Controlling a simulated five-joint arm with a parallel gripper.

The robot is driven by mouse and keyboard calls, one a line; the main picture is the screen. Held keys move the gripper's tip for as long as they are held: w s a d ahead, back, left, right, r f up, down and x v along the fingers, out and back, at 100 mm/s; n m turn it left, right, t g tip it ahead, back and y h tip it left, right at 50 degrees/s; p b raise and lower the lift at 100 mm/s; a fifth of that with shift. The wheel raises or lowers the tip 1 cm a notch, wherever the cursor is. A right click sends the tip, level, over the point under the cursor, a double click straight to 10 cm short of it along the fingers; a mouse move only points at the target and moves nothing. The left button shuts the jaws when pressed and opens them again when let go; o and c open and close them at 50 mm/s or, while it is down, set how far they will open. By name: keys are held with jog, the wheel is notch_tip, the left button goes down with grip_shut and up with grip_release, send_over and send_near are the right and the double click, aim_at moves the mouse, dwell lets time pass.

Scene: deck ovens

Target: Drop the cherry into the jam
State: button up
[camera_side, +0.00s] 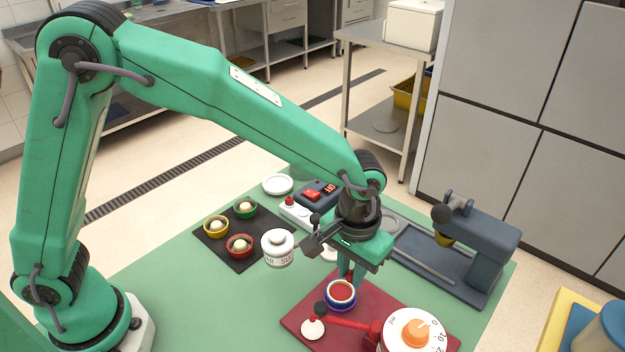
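The jam (341,291) is a red filling in a small round pot with a blue and white rim (341,307), on the dark red board. My gripper (346,277) points down just above the back edge of this pot. Its green fingers are seen nearly edge-on, and the gap between them is too small to make out.
A white labelled jar (278,248) and a black tray (222,252) with small bowls lie left. A grey machine (487,250) stands right.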

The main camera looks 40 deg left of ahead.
jog(key=o, duration=0.5)
jog(key=shift+c, duration=0.2)
jog(key=shift+r, duration=0.15)
jog(key=shift+r, duration=3.75)
jog(key=shift+a, duration=0.1)
jog(key=shift+a+r, duration=0.25)
jog(key=s+a+r+t, duration=0.2)
jog(key=s+a, duration=0.2)
jog(key=a, duration=0.4)
jog(key=s+a+r+t, duration=0.1)
jog(key=s+a+r, duration=0.2)
jog(key=a, duration=0.6)
jog(key=s+a+r+t, duration=0.2)
jog(key=s+a, duration=0.4)
jog(key=a, duration=0.3)
jog(key=shift+s+r+t, duration=0.2)
jog(key=shift+s+t, duration=0.1)
jog(key=shift+s, duration=0.05)
